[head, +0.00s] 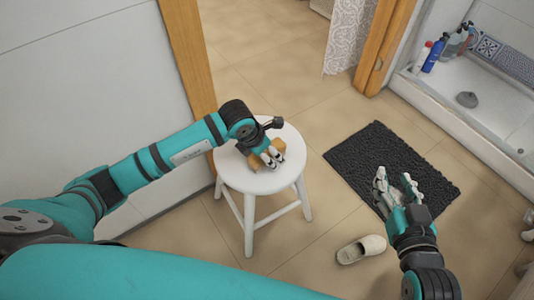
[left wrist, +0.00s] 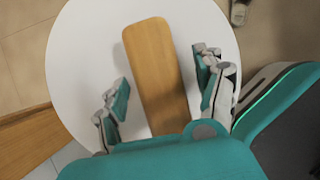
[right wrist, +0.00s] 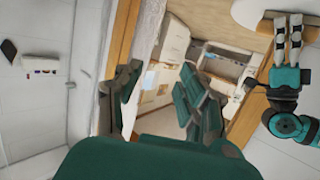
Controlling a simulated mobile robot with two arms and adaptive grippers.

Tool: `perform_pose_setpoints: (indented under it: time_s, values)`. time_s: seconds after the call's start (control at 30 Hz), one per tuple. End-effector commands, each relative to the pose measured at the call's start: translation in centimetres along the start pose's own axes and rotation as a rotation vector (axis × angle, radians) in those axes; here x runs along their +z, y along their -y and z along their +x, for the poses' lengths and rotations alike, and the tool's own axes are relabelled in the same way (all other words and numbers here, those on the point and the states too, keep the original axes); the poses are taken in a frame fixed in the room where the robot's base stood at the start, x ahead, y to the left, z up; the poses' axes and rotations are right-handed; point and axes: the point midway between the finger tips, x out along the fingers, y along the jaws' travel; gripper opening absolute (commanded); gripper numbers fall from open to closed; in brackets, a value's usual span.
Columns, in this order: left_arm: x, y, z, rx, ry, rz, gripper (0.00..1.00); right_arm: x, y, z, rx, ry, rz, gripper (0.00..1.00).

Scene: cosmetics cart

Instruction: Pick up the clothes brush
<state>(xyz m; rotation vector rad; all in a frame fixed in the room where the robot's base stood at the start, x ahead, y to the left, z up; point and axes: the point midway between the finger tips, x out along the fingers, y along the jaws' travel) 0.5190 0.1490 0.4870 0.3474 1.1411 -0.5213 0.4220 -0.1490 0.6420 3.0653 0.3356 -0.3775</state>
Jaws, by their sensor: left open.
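The clothes brush (head: 253,161) has a plain wooden back and lies on the round white stool (head: 228,172). In the head view my left gripper (head: 270,157) hides its middle. In the left wrist view the brush (left wrist: 157,65) runs lengthwise between the two fingers of my left gripper (left wrist: 162,74), which is open with a gap on both sides. Any bristles are hidden beneath the wood. My right gripper (head: 397,190) is open and empty, over the dark mat, far from the stool. Its spread fingers also show in the right wrist view (right wrist: 160,90).
A dark grey mat (head: 365,150) lies on the tiled floor right of the stool. A pale slipper (head: 361,249) lies in front. A shower tray (head: 440,95) with several bottles is at the upper right. A wooden door frame (head: 190,60) stands behind the stool.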

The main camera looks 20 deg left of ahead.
Motion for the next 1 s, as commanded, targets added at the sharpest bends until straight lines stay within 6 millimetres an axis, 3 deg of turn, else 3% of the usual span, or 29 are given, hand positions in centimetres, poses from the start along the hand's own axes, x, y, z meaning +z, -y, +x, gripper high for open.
perform_pose_setpoints:
  time_s: [1.0]
  values:
    - [-0.2, 0.0, 0.4, 0.000, 0.000, 0.000, 0.70, -1.4, 0.2, 0.1, -0.005, -0.074, 0.001, 0.40]
